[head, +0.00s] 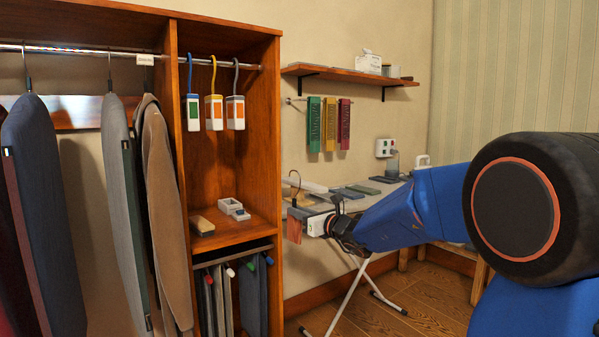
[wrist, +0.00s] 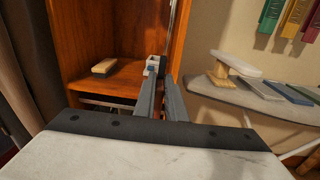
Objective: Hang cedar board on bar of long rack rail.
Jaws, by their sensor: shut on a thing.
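The cedar board (head: 294,227) is a small reddish-brown panel with a thin wire hook (head: 293,183) standing above it. My gripper (head: 303,221) is shut on it and holds it up in the air, in front of the ironing board and right of the cabinet. In the wrist view my gripper's fingers (wrist: 160,98) are close together, and the board cannot be made out clearly there. The metal rack rail (head: 85,50) runs across the open left bay, well left of and above my gripper. Several garments hang on it, and a small white tag (head: 148,60) is on it near the divider.
A shorter rod (head: 255,68) in the right bay carries blue, yellow and grey hooked blocks. A brush (head: 202,226) and small boxes (head: 234,209) sit on the cabinet shelf. The ironing board (head: 345,202) and wall shelf (head: 340,76) stand right. The cabinet's wooden side (head: 271,150) lies between.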

